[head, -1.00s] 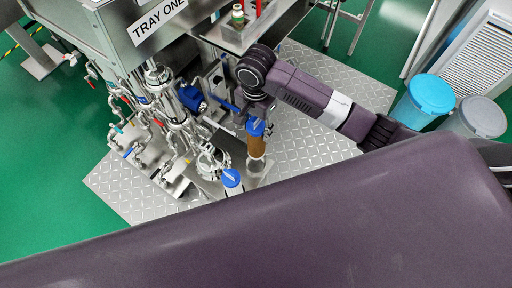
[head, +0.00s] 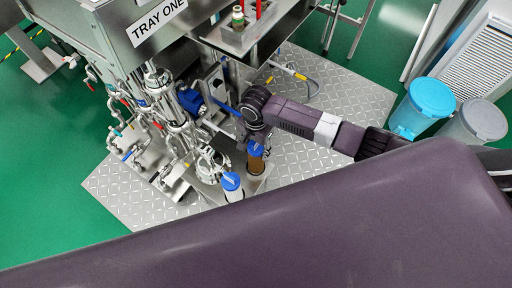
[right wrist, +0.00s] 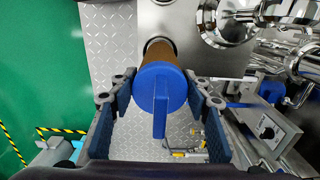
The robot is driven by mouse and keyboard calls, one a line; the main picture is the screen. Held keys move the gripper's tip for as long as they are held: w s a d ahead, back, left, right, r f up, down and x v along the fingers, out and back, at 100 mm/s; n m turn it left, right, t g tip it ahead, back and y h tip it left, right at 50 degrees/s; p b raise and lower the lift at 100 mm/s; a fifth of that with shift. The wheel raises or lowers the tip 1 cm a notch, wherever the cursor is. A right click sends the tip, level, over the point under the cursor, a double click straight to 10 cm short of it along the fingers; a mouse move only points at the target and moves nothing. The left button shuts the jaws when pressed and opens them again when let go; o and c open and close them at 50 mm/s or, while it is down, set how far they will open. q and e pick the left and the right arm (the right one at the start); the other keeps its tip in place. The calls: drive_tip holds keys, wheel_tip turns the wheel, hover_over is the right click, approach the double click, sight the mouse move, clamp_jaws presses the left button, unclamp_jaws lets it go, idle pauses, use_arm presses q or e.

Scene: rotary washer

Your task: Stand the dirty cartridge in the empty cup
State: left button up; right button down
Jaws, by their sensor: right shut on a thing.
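The dirty cartridge is a brown cylinder (head: 256,165) with a blue cap, upright on the right side of the steel machine. In the right wrist view its blue cap (right wrist: 160,88) fills the middle, and a short brown stretch (right wrist: 168,55) shows beyond it. My right gripper (right wrist: 160,110) is shut on the cap end, one finger on each side. My left gripper is not in view.
A pale cartridge with a blue cap (head: 231,182) stands close to the left of the cup. Steel pipes and valves (head: 160,110) crowd the left. A blue bin (head: 428,100) and a grey bin (head: 480,122) stand at the right. The tread-plate floor (head: 320,110) is mostly clear.

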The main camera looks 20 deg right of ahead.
drive_tip(key=c, duration=1.1)
unclamp_jaws()
drive_tip(key=shift+f, duration=0.1)
wheel_tip(320, 180, up, 12)
drive_tip(key=shift+r+p, duration=0.15)
drive_tip(key=shift+p, duration=0.3)
drive_tip(key=shift+a, duration=0.1)
